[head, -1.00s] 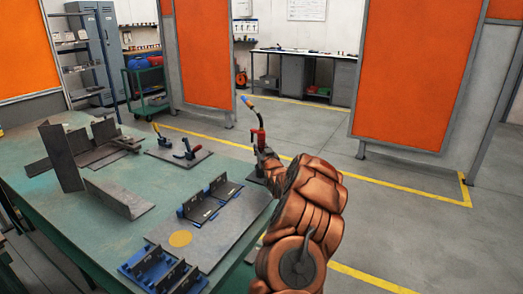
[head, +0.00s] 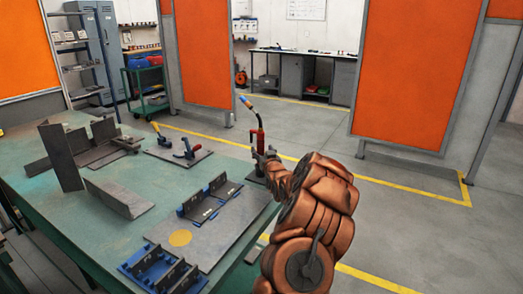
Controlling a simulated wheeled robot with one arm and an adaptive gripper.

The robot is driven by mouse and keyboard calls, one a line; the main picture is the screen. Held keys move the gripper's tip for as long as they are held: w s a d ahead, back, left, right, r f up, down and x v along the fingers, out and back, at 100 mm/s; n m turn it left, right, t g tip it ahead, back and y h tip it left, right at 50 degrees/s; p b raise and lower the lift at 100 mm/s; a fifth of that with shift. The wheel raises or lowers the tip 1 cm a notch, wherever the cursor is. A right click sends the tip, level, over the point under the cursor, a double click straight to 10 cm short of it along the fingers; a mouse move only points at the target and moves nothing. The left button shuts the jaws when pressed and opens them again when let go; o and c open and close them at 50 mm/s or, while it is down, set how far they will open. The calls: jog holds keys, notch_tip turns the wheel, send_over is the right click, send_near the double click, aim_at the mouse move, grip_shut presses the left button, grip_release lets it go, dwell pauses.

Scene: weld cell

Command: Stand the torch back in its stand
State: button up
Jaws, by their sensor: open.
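The torch (head: 260,138) has a red handle, a dark curved neck and a blue tip pointing up and left. It is close to upright at the right edge of the green table. A small dark base (head: 254,175), which looks like the stand, is below it. My gripper (head: 265,159) is open at the lower part of the handle, reaching in from the right. The fingers hide the torch's lower end, so I cannot tell how it sits in the stand or whether a finger touches it.
The green table (head: 130,215) carries a plate with blue fixtures (head: 205,205), another blue fixture (head: 160,270), toggle clamps (head: 185,150) and upright steel plates (head: 60,158). Orange screens (head: 415,70) stand behind. The floor right of the table is clear.

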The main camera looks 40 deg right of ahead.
jog(key=v, duration=0.9)
jog(key=shift+s+a, duration=0.2)
jog(key=shift+s, duration=0.15)
jog(key=w+a+r+n+g+y+p, duration=0.1)
jog(key=w+a+n+y, duration=0.2)
jog(key=a, duration=0.6)
jog(key=s+a+n+g+y+p, duration=0.1)
jog(key=s+a+g+y+p, duration=0.15)
jog(key=a, duration=0.85)
jog(key=s+a+n+g+y+p, duration=0.1)
jog(key=s+a+g+y, duration=0.2)
jog(key=a, duration=0.7)
jog(key=s+a+r+g+p, duration=0.1)
jog(key=s+a, duration=0.4)
jog(key=s, duration=0.7)
jog(key=s+a+r+g+p, duration=0.1)
jog(key=s+a+r+g, duration=0.2)
jog(key=s, duration=0.9)
jog(key=s+a+r+g+p, duration=0.2)
jog(key=s+a+g, duration=0.5)
jog(key=s, duration=0.5)
jog(key=shift+a+r+n, duration=0.3)
jog(key=shift+a+n, duration=0.1)
jog(key=shift+a, duration=0.35)
jog(key=shift+s+g, duration=0.15)
jog(key=shift+g, duration=0.1)
